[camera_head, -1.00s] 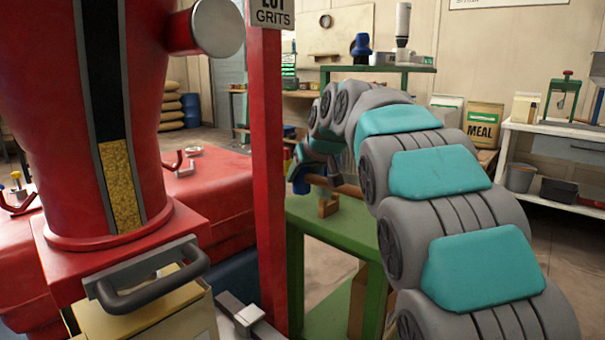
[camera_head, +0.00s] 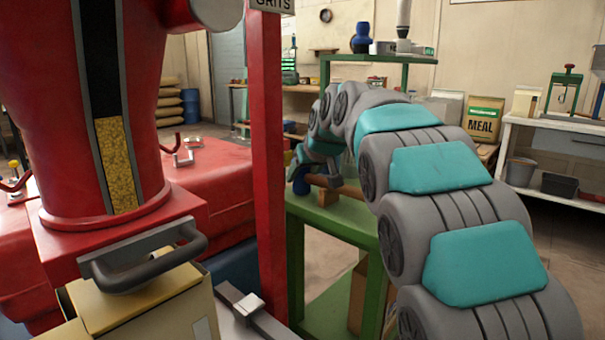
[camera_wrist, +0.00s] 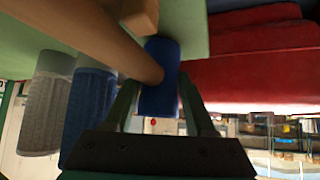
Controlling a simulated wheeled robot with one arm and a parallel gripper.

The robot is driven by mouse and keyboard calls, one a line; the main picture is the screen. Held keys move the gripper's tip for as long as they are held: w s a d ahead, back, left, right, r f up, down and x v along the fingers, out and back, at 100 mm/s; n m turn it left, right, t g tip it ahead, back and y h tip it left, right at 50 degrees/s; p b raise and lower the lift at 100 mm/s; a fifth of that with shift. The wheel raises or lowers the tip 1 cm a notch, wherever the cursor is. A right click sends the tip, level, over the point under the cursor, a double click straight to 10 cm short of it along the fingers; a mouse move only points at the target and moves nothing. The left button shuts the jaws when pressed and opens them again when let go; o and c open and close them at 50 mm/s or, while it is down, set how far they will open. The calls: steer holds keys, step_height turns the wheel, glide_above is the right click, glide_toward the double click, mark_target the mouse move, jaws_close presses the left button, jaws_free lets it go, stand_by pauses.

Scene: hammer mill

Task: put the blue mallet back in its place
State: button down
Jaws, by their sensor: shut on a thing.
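The blue mallet shows in the wrist view, with its blue head (camera_wrist: 160,88) between the two fingers of my gripper (camera_wrist: 160,104). Its wooden handle (camera_wrist: 85,35) runs from the head to the upper left. In the head view the blue head (camera_head: 301,184) and handle (camera_head: 350,190) are at the left end of my arm, over the green stand (camera_head: 345,222). A small wooden block (camera_head: 327,197) is just below the handle; the block also shows in the wrist view (camera_wrist: 141,16). I cannot tell whether they touch. My gripper is partly hidden in the head view.
A red post (camera_head: 268,170) and the red mill (camera_head: 130,160) stand left of the stand. Ribbed grey (camera_wrist: 45,105) and blue (camera_wrist: 92,100) cylinders are beside the gripper in the wrist view. A green shelf (camera_head: 378,58) holds bottles behind. A white bench (camera_head: 560,130) is at right.

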steer(key=shift+f, duration=0.25)
steer(key=shift+c, duration=0.7)
jaws_free()
steer(key=shift+r, duration=0.1)
steer(key=shift+v, duration=3.8)
steer(key=shift+s+d, duration=0.1)
steer(key=shift+s, duration=0.05)
steer(key=s+d+r+p, duration=0.1)
steer(key=s+r+p, duration=0.1)
steer(key=r, duration=0.5)
steer(key=s+d+r+p, duration=0.1)
steer(key=s+r+p, duration=0.1)
steer(key=r+p, duration=0.3)
step_height(320, 180, up, 3)
steer(key=shift+s+f, duration=0.1)
steer(key=shift+s, duration=0.05)
steer(key=shift+d, duration=0.1)
